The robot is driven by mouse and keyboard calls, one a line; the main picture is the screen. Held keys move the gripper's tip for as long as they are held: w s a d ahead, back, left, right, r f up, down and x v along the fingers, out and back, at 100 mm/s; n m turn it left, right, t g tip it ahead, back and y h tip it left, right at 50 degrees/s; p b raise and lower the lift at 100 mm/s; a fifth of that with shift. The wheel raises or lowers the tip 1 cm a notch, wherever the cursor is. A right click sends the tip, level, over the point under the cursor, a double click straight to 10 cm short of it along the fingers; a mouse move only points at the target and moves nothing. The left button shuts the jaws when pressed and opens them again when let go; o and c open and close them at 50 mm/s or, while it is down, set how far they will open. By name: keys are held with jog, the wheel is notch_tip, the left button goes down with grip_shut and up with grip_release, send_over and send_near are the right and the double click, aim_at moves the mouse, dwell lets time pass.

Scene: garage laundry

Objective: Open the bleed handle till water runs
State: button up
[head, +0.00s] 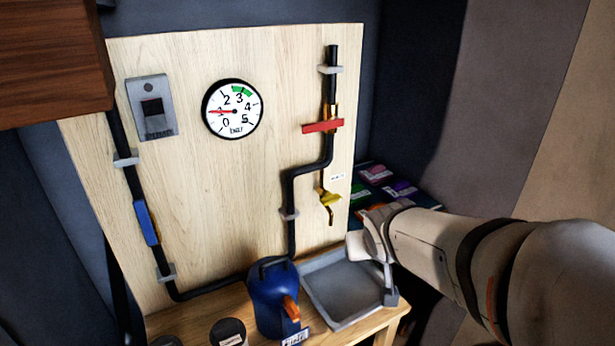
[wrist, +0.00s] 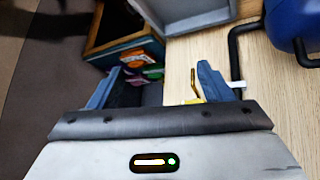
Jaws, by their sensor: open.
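The bleed valve with its yellow handle (head: 329,197) sits low on the right-hand black pipe, with a thin spout below it. A small part of the yellow handle (wrist: 195,100) shows in the wrist view, beside the right finger and partly hidden by my gripper. No water is visible at the spout. My gripper (head: 373,252) is open, to the right of and below the valve, over the right side of the grey tray (head: 340,290). In the wrist view my gripper (wrist: 158,72) has its fingers spread, and I see nothing held between them.
A pressure gauge (head: 232,111) reads about 1 bar. A red handle (head: 323,126) crosses the same pipe higher up, and a blue handle (head: 146,222) lies along the left pipe. A blue vessel (head: 268,300) stands left of the tray. A bin of coloured packets (head: 385,180) is behind my gripper.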

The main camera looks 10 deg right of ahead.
aim_at(329, 195)
jog(key=w+n+t+y+b, duration=0.1)
jog(key=w+t+y+b, duration=0.1)
jog(key=w+t, duration=0.1)
jog(key=w+a+n+t+y+b, duration=0.1)
jog(key=w+n+t+y+b, duration=0.1)
jog(key=w, duration=0.4)
jog(key=w+a+f+n+t+y+b, duration=0.1)
jog(key=w+t+y+b, duration=0.1)
jog(key=w+t+y, duration=0.2)
jog(key=shift+w+a+n+b, duration=0.2)
jog(key=shift+w+n+b, duration=0.15)
jog(key=shift+w, duration=0.3)
jog(key=x, duration=0.7)
jog(key=shift+w+a, duration=0.25)
jog(key=shift+w, duration=0.05)
jog(key=shift+c, duration=0.2)
